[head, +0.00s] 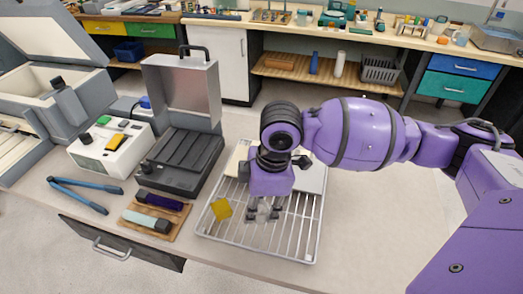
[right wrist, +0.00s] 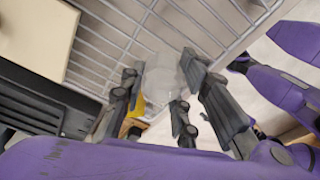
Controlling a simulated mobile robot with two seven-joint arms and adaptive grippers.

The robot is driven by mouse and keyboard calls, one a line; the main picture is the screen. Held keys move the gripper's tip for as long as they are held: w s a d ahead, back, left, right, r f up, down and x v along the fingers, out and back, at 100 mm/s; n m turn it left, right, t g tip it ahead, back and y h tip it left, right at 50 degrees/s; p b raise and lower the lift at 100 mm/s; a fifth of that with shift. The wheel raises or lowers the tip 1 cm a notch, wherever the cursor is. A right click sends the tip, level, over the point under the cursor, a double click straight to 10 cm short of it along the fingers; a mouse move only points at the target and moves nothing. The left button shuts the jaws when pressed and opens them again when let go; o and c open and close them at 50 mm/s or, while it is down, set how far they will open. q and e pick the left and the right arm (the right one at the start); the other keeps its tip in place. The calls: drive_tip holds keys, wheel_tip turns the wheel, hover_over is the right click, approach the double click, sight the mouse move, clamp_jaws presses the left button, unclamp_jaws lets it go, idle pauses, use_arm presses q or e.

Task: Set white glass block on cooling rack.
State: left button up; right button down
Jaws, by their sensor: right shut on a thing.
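The cooling rack (head: 300,228) is a wire grid on the near bench; its bars also show in the right wrist view (right wrist: 112,42). My right gripper (head: 263,214) points down over the middle of the rack. In the right wrist view, its fingers (right wrist: 158,92) are closed around a pale, see-through block, the white glass block (right wrist: 160,75). In the head view the block is hardly visible between the fingers. I cannot tell whether it touches the bars. My left gripper is not in view.
A yellow glass block (head: 221,209) lies on the rack, left of the gripper. A wooden tray (head: 170,223) with dark and pale green blocks, blue-handled tongs (head: 85,192) and a dark open-lidded device (head: 180,160) stand to the left. The rack's front right is clear.

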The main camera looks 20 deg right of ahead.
sight(267, 204)
wheel_tip(267, 204, down, 3)
drive_tip(key=shift+r, duration=0.15)
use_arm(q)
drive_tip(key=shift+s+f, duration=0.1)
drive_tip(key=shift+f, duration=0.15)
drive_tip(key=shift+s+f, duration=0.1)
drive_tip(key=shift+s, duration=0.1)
use_arm(e)
drive_tip(key=c, duration=1.3)
unclamp_jaws()
drive_tip(key=shift+c, duration=0.2)
drive_tip(key=r, duration=0.3)
drive_tip(key=d+r, duration=0.1)
drive_tip(key=r, duration=0.3)
drive_tip(key=r+p, duration=0.1)
drive_tip(key=r, duration=0.3)
drive_tip(key=shift+s+d+r, duration=0.1)
drive_tip(key=shift+s+d, duration=0.05)
drive_tip(key=shift+d, duration=0.1)
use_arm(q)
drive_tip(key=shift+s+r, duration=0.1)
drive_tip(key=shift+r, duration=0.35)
use_arm(e)
drive_tip(key=shift+r, duration=0.4)
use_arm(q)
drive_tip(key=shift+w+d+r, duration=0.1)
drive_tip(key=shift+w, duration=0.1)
